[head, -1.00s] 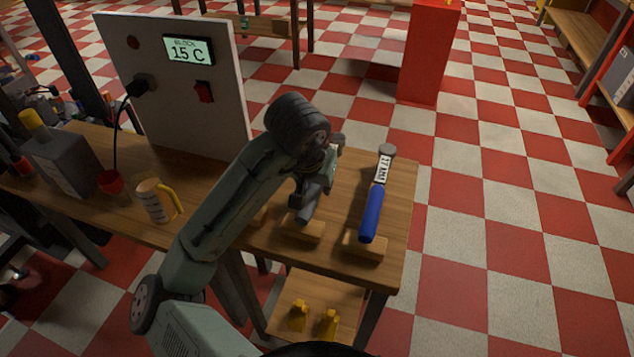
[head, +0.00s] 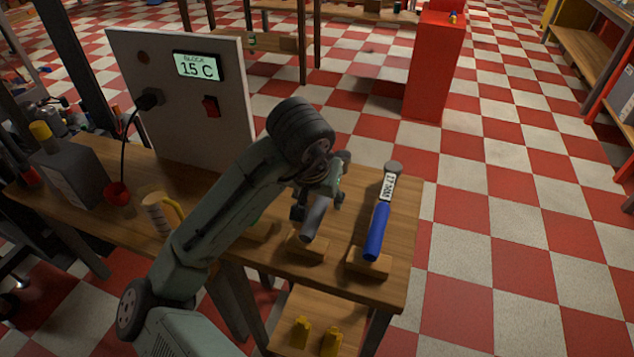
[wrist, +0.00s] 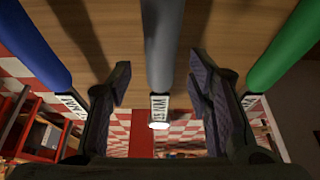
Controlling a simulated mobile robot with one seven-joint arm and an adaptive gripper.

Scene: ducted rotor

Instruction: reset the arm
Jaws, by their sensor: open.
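My gripper (wrist: 158,88) is open in the wrist view, its two dark fingers apart on either side of a grey-handled tool (wrist: 163,45). Neither finger visibly touches it. A blue-handled tool (wrist: 32,48) lies to the left and a green-handled tool (wrist: 288,48) to the right. In the head view my arm reaches over the bench, and the gripper is partly hidden behind the wrist. The grey handle (head: 314,222) shows below it on a wooden block. The arm hides the green tool there.
Yellow pieces (head: 330,340) sit on a lower shelf. A red pillar (head: 432,75) stands behind. Checkered floor at right is clear.

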